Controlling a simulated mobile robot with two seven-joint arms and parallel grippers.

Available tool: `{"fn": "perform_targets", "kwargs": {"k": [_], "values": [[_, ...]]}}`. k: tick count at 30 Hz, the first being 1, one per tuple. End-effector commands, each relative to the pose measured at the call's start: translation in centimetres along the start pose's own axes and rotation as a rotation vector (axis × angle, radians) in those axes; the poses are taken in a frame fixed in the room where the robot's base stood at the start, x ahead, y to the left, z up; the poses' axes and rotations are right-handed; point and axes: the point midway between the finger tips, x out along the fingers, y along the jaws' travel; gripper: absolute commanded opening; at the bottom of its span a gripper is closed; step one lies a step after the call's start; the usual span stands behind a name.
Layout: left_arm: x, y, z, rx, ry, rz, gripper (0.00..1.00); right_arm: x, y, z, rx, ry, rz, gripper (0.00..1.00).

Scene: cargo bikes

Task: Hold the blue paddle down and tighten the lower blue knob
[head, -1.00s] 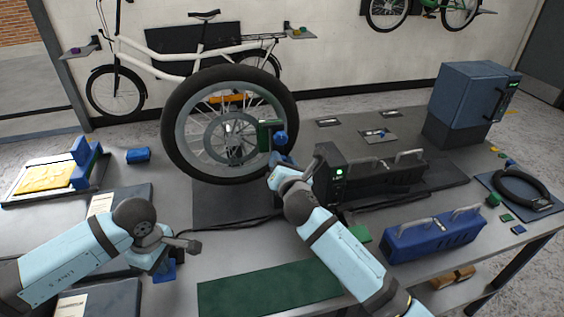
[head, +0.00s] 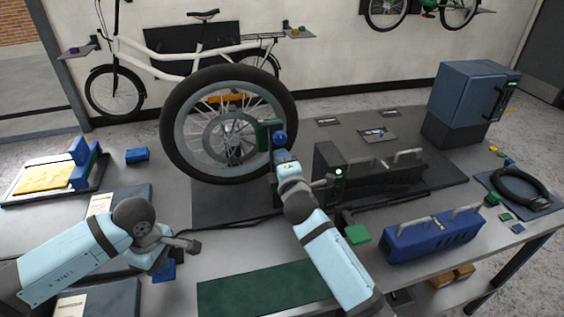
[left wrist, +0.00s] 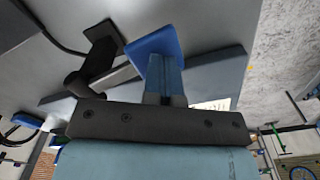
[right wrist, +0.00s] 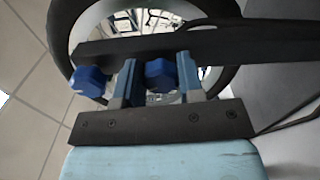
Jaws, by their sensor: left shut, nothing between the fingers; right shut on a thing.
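The blue paddle (head: 164,272) lies low on the bench, below my left gripper (head: 161,258). In the left wrist view the paddle (left wrist: 150,44) is just beyond the closed, empty fingers (left wrist: 163,68). The tips appear to touch it. My right gripper (head: 283,158) is at the dark bar beside the upright wheel (head: 172,150). In the right wrist view its fingers are shut on one blue knob (right wrist: 160,75). A second blue knob (right wrist: 88,80) sits free to the left on the same bar; it shows in the head view above the gripper (head: 280,137). The held knob is hidden in the head view.
A black block with a green light (head: 338,171) stands right of my right gripper. A blue handled case (head: 432,235) and a green mat (head: 265,292) lie nearer. A black lever (head: 187,244) is beside my left gripper. Cables cross the bench.

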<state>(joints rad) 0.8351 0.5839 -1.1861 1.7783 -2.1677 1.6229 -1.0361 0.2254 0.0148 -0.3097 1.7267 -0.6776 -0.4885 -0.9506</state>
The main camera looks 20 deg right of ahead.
Motion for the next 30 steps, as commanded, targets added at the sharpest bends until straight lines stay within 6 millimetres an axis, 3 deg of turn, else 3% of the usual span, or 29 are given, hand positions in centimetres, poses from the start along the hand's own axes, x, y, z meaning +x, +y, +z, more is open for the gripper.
{"fn": "perform_targets", "kwargs": {"k": [13, 30], "values": [[0.08, -0.03, 0.03, 0.000, -0.001, -0.001, 0.00, -0.03, -0.04, -0.14, 0.293, 0.001, 0.000, 0.12], [0.08, -0.03, 0.02, 0.000, 0.000, -0.001, 0.00, -0.01, 0.02, -0.14, 0.367, 0.003, 0.002, 0.12]]}}
